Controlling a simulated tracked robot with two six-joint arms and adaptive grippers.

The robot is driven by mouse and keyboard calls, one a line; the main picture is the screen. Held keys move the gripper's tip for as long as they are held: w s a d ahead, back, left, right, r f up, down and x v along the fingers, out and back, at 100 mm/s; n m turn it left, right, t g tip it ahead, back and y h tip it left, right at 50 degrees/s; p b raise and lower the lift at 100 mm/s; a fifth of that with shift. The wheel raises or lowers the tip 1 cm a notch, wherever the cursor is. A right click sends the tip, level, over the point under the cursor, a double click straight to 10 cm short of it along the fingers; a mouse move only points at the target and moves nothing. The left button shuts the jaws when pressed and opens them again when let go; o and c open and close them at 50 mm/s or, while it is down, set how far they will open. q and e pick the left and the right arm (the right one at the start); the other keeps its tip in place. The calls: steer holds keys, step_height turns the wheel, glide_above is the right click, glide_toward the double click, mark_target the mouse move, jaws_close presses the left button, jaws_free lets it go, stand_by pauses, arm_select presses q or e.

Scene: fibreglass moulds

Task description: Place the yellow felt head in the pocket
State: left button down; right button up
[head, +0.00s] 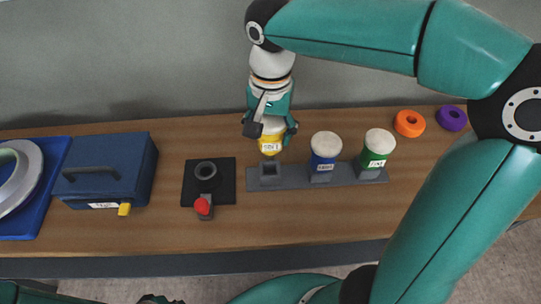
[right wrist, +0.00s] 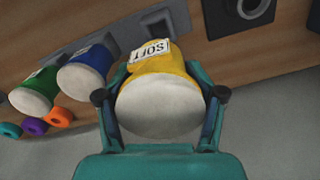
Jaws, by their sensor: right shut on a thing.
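The yellow felt head (head: 271,146), with a pale top and a white label, is between the fingers of my right gripper (head: 270,130). In the right wrist view the yellow head (right wrist: 160,65) shows large, its label reading SOFT, with the fingers of the right gripper (right wrist: 160,96) on both sides. In the head view it appears just above or behind an empty square pocket (head: 270,170) at the left end of a grey rack (head: 340,174). The gap between them is hard to judge. A small dark part at the bottom edge may be my left gripper (head: 158,299); its fingers are unclear.
A blue head (head: 325,150) and a green head (head: 377,148) stand in the rack to the right. A black stand (head: 223,170) with a round hole and red knob is to the left. A blue toolbox (head: 108,165) stands farther left. Orange (head: 409,123) and purple (head: 452,118) rings lie right.

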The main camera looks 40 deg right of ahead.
mark_target(271, 118)
step_height(271, 118, down, 8)
steer(key=shift+f, duration=0.15)
steer(key=o, duration=1.5)
steer(key=shift+s, duration=0.1)
step_height(271, 118, up, 12)
steer(key=shift+r+p, duration=0.1)
steer(key=shift+p, duration=0.2)
